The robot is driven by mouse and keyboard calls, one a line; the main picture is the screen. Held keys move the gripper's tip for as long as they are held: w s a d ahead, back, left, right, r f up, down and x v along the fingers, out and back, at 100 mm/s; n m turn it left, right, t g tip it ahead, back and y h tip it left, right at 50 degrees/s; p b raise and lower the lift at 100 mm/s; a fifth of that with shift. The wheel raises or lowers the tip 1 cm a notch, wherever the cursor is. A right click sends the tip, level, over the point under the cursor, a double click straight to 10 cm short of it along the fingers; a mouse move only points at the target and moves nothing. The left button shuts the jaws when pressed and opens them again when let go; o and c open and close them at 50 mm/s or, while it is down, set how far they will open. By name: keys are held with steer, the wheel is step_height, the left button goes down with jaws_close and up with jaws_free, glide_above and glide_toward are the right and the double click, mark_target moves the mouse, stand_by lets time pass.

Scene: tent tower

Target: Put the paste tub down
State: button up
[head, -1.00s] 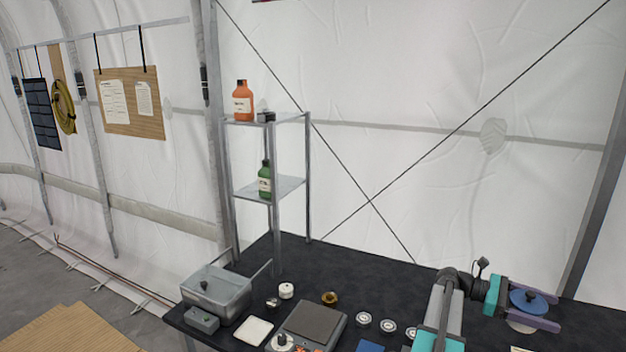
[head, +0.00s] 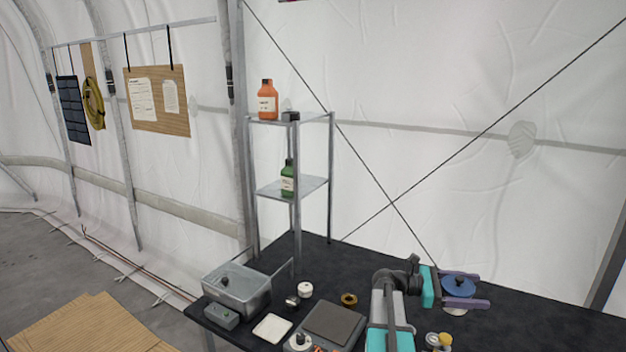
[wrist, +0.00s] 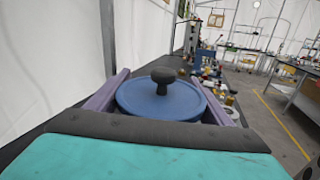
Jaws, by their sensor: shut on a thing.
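The paste tub is a round tub with a blue lid (head: 458,284) and a dark knob on top, with part of its pale body showing below. My gripper (head: 476,289) is shut on it, one purple finger on each side. The tub is upright over the right part of the black table (head: 540,325). I cannot tell whether its base touches the tabletop. In the wrist view the lid (wrist: 150,103) fills the space between the fingers (wrist: 163,98) and hides the tub's body.
A grey scale (head: 333,323), a metal basin (head: 237,290), a white tray (head: 272,328) and small jars stand left of my arm. A small yellow-topped jar (head: 445,339) is near the front. A shelf rack (head: 297,190) holds bottles. The tabletop right of the tub looks clear.

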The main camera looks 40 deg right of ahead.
steer(key=w+a+f+n+t+h, duration=0.1)
steer(key=w+a+n+t+h, duration=0.4)
steer(key=w+a, duration=0.85)
steer(key=w+a+f+n+t+h, duration=0.1)
steer(key=w+a+n+t, duration=0.2)
steer(key=w+a+t, duration=0.75)
steer(key=w+a+f+n+t+y, duration=0.1)
steer(key=w+a+n+t, duration=0.25)
steer(key=a, duration=0.95)
steer(key=w+a+n+t+y, duration=0.2)
steer(key=w+a+n+t, duration=0.15)
steer(key=a, duration=0.95)
steer(key=w+a+f+n+t+y, duration=0.15)
steer(key=w+a, duration=0.35)
steer(key=a, duration=0.8)
step_height(320, 180, down, 11)
steer(key=b, duration=1.1)
steer(key=shift+r, duration=0.15)
steer(key=shift+s+a+n+t, duration=0.1)
steer(key=shift+s+n+t, duration=0.15)
steer(key=shift+t, duration=0.15)
